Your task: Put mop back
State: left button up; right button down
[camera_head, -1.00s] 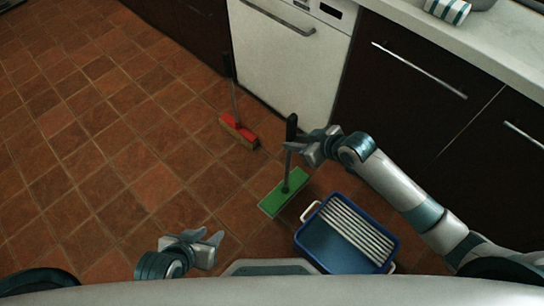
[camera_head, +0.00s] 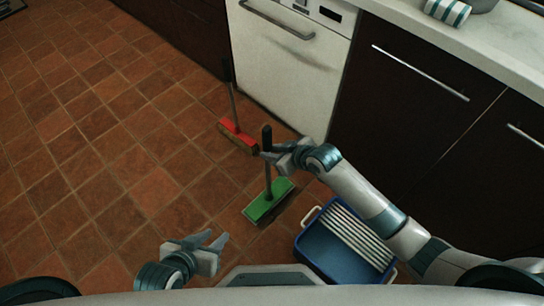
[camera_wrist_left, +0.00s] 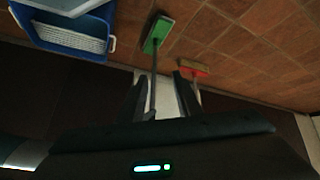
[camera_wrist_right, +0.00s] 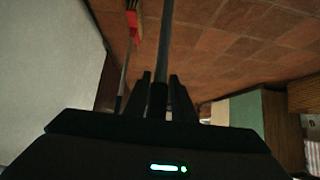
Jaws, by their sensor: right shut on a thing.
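The green-headed mop (camera_head: 268,201) stands nearly upright left of the blue bucket (camera_head: 340,255), its dark grip on top. My right gripper (camera_head: 270,155) is shut on its handle just below the grip. The handle runs up between the right fingers in the right wrist view (camera_wrist_right: 169,50). I cannot tell whether the head touches the floor. My left gripper (camera_head: 213,242) is open and empty, low in the head view. The mop (camera_wrist_left: 158,35) and bucket (camera_wrist_left: 70,38) also show in the left wrist view.
A red-headed broom (camera_head: 238,135) stands by the white dishwasher (camera_head: 290,70), close behind the mop. Dark cabinets (camera_head: 420,110) line the right side under a pale counter. The tiled floor on the left is clear.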

pick_arm(q)
jog(key=shift+w+d+r+t+b, duration=0.3)
jog(key=shift+w+d+r, duration=0.1)
jog(key=shift+d, duration=0.1)
pick_arm(e)
notch_tip(320, 180, down, 3)
jog(key=shift+r, duration=0.1)
pick_arm(q)
jog(key=shift+s+f, duration=0.1)
jog(key=shift+f, duration=0.05)
pick_arm(e)
jog(key=shift+f, duration=0.2)
jog(key=c, duration=1.5)
grip_release()
jog(key=shift+r, duration=0.1)
